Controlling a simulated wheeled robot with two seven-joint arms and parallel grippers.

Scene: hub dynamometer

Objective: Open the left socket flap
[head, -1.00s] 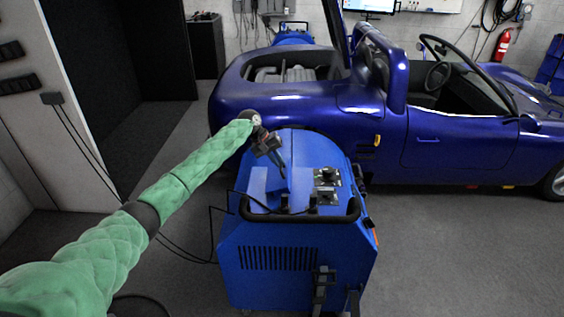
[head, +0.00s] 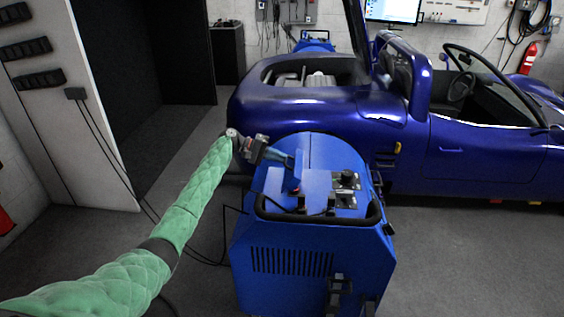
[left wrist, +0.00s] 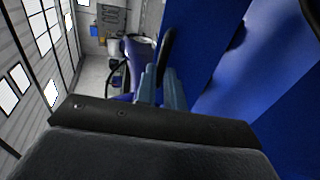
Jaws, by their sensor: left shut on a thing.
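The blue dynamometer cabinet (head: 293,262) stands in the middle of the head view, with blue panels on its sloped top. The left socket flap (head: 298,171) appears as a narrow blue plate standing up from that top. My left gripper (head: 290,163) reaches it from the left, jaws shut on it; the fingers cover part of it. In the left wrist view the two grey-blue fingers (left wrist: 161,88) lie close together against blue surfaces, beside a dark curved edge. The exact grip point is hidden. My right gripper is not in view.
A black bar handle (head: 320,218) runs along the cabinet's front edge, and control knobs (head: 347,178) sit right of the flap. A blue open car (head: 450,150) stands close behind. Cables (head: 110,155) hang at left. Grey floor is free at the right.

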